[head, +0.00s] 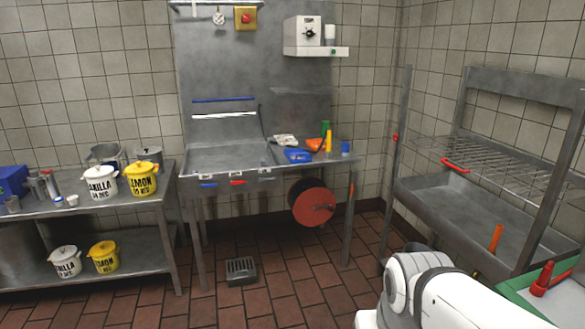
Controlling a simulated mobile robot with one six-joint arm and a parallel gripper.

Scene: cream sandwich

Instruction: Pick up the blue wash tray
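A small blue tray (298,156) lies on the right part of the steel sink counter (228,160) against the back wall. It looks like the blue wash tray. An orange item (315,144), a green and a yellow upright item (328,140) and a small blue block (345,148) stand close behind it and to its right. A pale crumpled cloth (284,140) lies just behind it. Part of my white arm shows at the bottom right, well in front of the counter. My gripper is not in view.
A steel table (80,212) with labelled tubs stands at the left. A steel rack (480,205) stands at the right. A floor drain (241,271) lies in the mostly clear tiled floor.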

